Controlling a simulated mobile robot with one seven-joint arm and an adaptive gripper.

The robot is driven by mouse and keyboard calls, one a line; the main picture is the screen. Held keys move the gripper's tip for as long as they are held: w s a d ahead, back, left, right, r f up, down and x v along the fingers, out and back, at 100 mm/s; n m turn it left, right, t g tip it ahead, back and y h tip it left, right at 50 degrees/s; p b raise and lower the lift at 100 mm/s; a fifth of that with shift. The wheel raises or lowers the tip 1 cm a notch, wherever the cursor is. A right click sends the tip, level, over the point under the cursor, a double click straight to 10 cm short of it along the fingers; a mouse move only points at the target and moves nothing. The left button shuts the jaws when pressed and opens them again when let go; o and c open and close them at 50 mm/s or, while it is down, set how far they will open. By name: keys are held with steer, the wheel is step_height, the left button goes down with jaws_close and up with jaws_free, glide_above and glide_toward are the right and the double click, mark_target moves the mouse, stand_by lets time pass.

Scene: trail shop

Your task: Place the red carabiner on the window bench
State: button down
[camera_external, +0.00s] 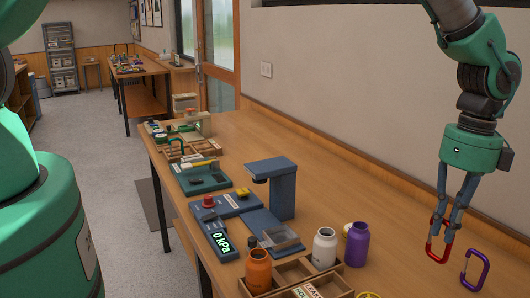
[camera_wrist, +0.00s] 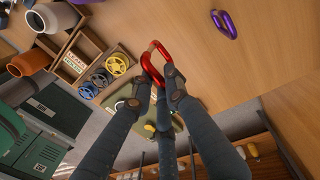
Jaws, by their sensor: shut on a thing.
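My gripper (camera_external: 447,228) is shut on the red carabiner (camera_external: 430,252), which hangs upright from the fingertips at the right end of the near wooden bench (camera_external: 375,172). Whether it touches the bench is hard to tell. In the wrist view, the red carabiner (camera_wrist: 149,64) sits between the fingertips (camera_wrist: 158,80). A farther wooden bench (camera_external: 152,67) stands at the back left beside tall glazing (camera_external: 219,35), with small items on it. No label shows which bench is the window bench.
A purple carabiner (camera_external: 475,268) lies to the right of the red one. A purple bottle (camera_external: 357,246), white bottle (camera_external: 324,249) and orange bottle (camera_external: 259,272) stand around a divided wooden tray (camera_external: 290,284). A blue tester (camera_external: 284,190) stands behind. Grey floor (camera_external: 90,125) is clear left of the benches.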

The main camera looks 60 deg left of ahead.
mark_target(438, 259)
steer(key=shift+f+p, duration=0.5)
steer(key=shift+f, duration=2.6)
steer(key=shift+f, duration=0.1)
steer(key=shift+f+p, duration=0.35)
steer(key=shift+f, duration=1.4)
steer(key=shift+f, duration=0.15)
steer(key=c, duration=1.7)
jaws_free()
steer(key=shift+r, duration=0.2)
steer(key=r, duration=0.4)
steer(key=w+r+b, duration=0.1)
steer(key=r, duration=0.3)
steer(key=r+b, duration=0.1)
steer(key=r, duration=0.2)
steer(key=shift+w+r, duration=0.15)
steer(key=shift+r, duration=0.25)
